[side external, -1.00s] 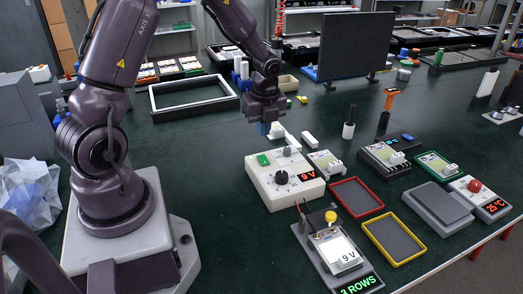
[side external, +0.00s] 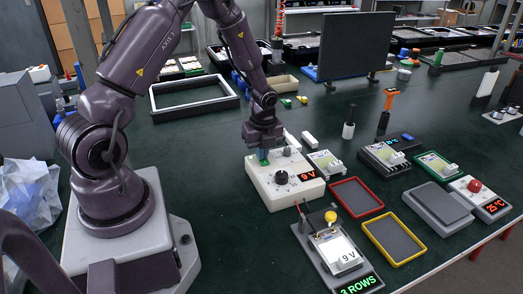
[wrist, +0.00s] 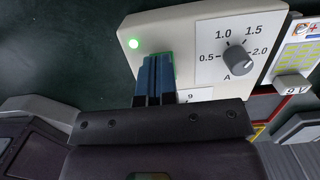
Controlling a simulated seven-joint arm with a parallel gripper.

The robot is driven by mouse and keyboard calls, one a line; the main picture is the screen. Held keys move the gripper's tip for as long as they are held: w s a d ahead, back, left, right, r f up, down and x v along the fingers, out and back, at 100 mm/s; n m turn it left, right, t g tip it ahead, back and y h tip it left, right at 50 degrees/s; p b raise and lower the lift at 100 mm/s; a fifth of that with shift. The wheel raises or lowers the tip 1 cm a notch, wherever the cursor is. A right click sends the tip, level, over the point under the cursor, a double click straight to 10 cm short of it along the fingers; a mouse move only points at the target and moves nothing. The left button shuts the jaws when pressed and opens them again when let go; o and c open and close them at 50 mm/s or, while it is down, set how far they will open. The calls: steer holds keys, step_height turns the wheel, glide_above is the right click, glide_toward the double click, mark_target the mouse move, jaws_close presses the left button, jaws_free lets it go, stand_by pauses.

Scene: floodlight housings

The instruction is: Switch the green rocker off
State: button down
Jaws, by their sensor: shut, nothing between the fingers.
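The white supply box (side external: 290,190) has a black dial (side external: 281,177), a grey knob and a red "9 V" display. The green rocker (wrist: 171,70) is mostly hidden by my fingers; only a green edge shows in the wrist view.
The dial (wrist: 237,59) stands right of my fingers in the wrist view. A red-rimmed tray (side external: 356,197), a yellow-rimmed tray (side external: 394,239) and a "3 ROWS" device (side external: 337,250) lie to the right and front.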

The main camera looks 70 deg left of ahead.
steer(key=shift+s+a+f+h, duration=0.1)
steer(key=shift+a+f+h, duration=0.1)
steer(key=shift+f+h, duration=0.5)
steer(key=shift+a+r+h, duration=0.15)
steer(key=shift+h, duration=0.15)
steer(key=shift+a, duration=0.15)
steer(key=shift+d+r, duration=0.15)
steer(key=shift+d, duration=1.1)
steer(key=r, duration=0.1)
steer(key=a+r, duration=0.1)
steer(key=r, duration=0.2)
steer(key=shift+w+a+r, duration=0.15)
steer(key=shift+w+a, duration=0.05)
steer(key=shift+a, duration=0.15)
step_height(320, 180, up, 10)
steer(key=shift+a+r, duration=0.15)
steer(key=shift+a, duration=0.25)
